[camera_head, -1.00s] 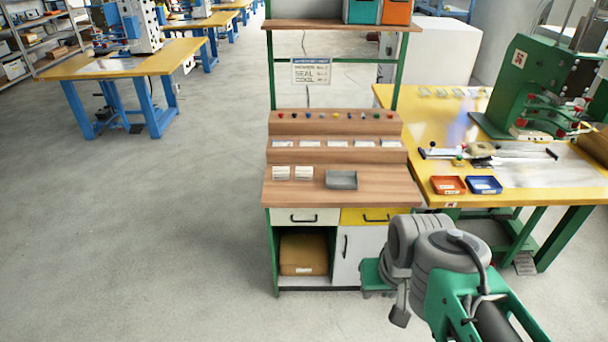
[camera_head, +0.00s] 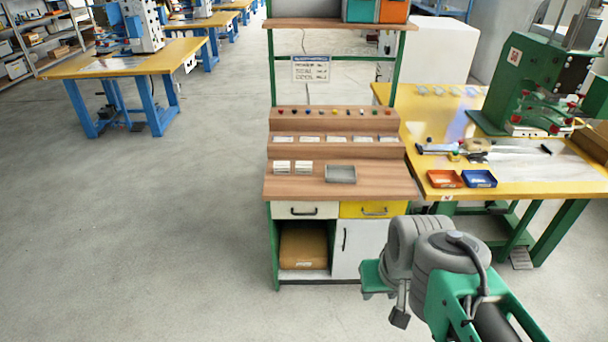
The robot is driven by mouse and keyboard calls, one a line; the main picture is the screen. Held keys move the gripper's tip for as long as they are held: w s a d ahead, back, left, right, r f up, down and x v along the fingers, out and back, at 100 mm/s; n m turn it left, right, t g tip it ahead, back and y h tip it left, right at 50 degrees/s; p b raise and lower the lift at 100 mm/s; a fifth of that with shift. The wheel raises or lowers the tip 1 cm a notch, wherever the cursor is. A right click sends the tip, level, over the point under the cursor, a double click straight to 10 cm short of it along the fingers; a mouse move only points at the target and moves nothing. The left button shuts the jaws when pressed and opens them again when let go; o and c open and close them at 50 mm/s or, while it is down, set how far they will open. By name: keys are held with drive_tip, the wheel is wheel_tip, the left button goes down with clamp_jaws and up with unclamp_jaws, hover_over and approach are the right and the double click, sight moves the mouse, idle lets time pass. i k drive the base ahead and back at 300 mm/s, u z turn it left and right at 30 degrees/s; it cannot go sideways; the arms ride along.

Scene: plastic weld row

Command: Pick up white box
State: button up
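Two small white box-like stacks stand side by side on the wooden worktop, a left one (camera_head: 282,168) and a right one (camera_head: 304,167). A much larger plain white box (camera_head: 436,50) stands on the floor behind the workbench. I cannot tell from the picture which is meant. My arm shows at the lower right, in front of the workbench. Its end, my gripper (camera_head: 400,318), hangs low and well apart from the small boxes. Its fingers are not clear, so I cannot tell whether it is open or shut.
The wooden workbench (camera_head: 345,186) has stepped shelves and green posts. A grey tray (camera_head: 341,174) lies right of the stacks. A yellow table (camera_head: 520,194) with an orange tray (camera_head: 444,179), a blue tray (camera_head: 479,179) and a green machine stands right. The floor at left is clear.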

sight(301, 167)
drive_tip(key=z, duration=0.4)
drive_tip(key=k, duration=0.2)
drive_tip(key=u, duration=1.7)
drive_tip(key=i, duration=0.8)
drive_tip(key=u, duration=0.45)
drive_tip(key=i, duration=1.05)
drive_tip(key=z, duration=0.95)
drive_tip(key=i, duration=0.9)
drive_tip(key=z, duration=0.85)
